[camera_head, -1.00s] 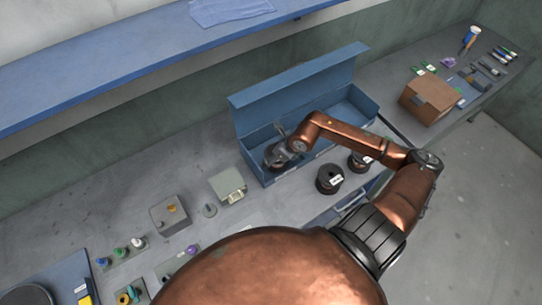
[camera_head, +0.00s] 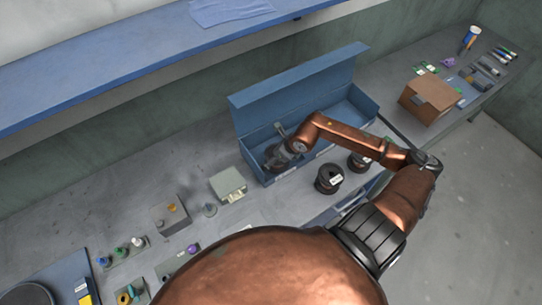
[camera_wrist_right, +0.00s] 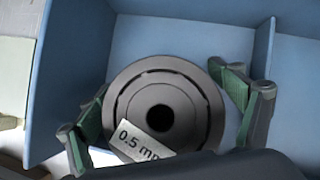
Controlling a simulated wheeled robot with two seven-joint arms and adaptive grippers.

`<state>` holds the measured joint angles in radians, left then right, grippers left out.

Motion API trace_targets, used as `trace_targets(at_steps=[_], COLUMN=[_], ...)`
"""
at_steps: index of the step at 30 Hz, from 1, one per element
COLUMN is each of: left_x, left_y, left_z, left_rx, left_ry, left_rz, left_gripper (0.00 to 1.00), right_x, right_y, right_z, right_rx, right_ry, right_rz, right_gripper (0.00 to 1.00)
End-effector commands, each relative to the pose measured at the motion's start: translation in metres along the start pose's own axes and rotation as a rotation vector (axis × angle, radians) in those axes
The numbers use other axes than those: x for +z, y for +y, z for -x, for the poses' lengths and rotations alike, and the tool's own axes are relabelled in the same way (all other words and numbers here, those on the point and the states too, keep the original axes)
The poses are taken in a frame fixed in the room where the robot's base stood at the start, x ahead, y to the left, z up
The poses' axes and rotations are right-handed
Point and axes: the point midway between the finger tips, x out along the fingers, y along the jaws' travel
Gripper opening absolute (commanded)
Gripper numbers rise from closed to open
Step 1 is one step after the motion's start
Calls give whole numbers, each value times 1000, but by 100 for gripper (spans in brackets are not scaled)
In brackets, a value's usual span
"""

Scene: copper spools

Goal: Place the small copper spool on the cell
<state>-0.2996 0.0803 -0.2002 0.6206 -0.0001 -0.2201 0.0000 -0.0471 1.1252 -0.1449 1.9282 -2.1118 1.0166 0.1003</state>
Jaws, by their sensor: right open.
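The blue box (camera_head: 300,86) stands on the bench with its lid up; its walls and divider also show in the right wrist view (camera_wrist_right: 72,70). A dark round spool (camera_wrist_right: 185,82) with a "0.5 mm" label lies flat in its left-end cell, hub facing the camera. My right gripper (camera_head: 283,152) reaches down into that cell. Its green-padded fingers (camera_wrist_right: 164,100) are spread on opposite sides of the spool; the wrist view does not clearly show whether they touch it. Two more dark spools stand in front of the box, one nearer (camera_head: 329,179) and one partly behind my arm (camera_head: 356,162).
A grey-green device (camera_head: 229,184) stands left of the box, with a grey block (camera_head: 170,213) farther left. A cardboard box (camera_head: 431,100) sits on the right bench. The box's low walls and divider surround my right gripper. Bare bench lies behind the devices.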

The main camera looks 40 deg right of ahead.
Motion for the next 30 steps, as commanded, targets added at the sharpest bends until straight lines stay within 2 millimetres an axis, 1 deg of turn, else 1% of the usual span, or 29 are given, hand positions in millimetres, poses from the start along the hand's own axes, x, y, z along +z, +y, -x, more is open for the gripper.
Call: trace_targets(at_steps=[2,5,8,15,18,21,24,30], left_x=[0,0,0,0,0,0,0,0], left_y=[0,0,0,1,1,1,1,1], left_z=[0,0,0,1,2,3,3,3], left_rx=[0,0,0,1,1,1,1,1], left_ry=[0,0,0,0,0,0,0,0], left_rz=[0,0,0,1,0,0,1,1], left_gripper=[40,40,40,40,40,40,40,40], right_x=[0,0,0,-1,-1,-1,0,0], right_y=[0,-1,-1,-1,0,0,0,0], right_z=[3,13,31,82,100,111,117,120], right_rx=[-1,-2,-3,-3,-2,-1,0,0], right_ry=[0,0,0,3,2,1,1,0], right_rz=[1,2,3,2,2,0,0,0], right_gripper=[86,86,86,86,86,86,86,86])
